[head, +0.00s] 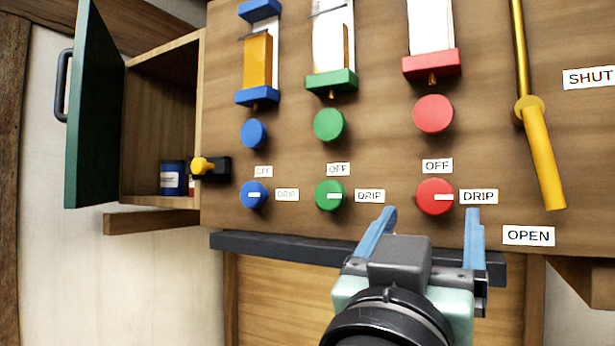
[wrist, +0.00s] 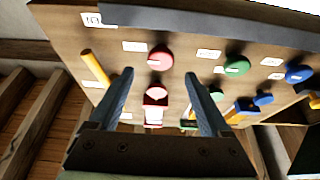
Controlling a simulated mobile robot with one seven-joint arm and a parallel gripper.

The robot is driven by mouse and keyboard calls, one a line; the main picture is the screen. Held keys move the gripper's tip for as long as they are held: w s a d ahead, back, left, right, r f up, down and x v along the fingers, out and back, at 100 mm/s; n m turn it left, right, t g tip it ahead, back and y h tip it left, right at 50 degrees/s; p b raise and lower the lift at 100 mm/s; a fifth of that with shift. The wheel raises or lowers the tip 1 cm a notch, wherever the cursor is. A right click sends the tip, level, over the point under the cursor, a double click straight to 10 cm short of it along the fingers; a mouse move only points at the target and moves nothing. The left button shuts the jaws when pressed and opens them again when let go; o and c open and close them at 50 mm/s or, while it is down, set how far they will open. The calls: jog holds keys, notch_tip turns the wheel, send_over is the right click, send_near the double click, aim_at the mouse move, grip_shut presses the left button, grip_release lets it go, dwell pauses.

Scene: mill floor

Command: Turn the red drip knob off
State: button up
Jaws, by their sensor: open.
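The red drip knob (head: 428,203) is round and sits low on the wooden panel. Its white mark points right, at the DRIP label (head: 479,197); the OFF label (head: 437,166) is above it. It also shows in the wrist view (wrist: 161,62), between and beyond the fingertips. My gripper (head: 430,215) is open and empty, its blue fingers below and to either side of the knob in the head view. The wrist view shows the gripper (wrist: 159,76) with a gap from the knob. Another plain red knob (head: 433,114) is above.
A green drip knob (head: 329,188) and a blue one (head: 253,187) are to the left, with marks toward DRIP. A yellow lever (head: 545,165) hangs at right by the OPEN label (head: 528,236). A dark rail (head: 285,247) runs below. The green cabinet door (head: 95,110) stands open.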

aim_at(434, 196)
jog(key=p+x, duration=0.2)
jog(key=x, duration=0.3)
jog(key=shift+s+r, duration=0.1)
jog(key=shift+r, duration=0.05)
jog(key=shift+w, duration=0.3)
grip_shut()
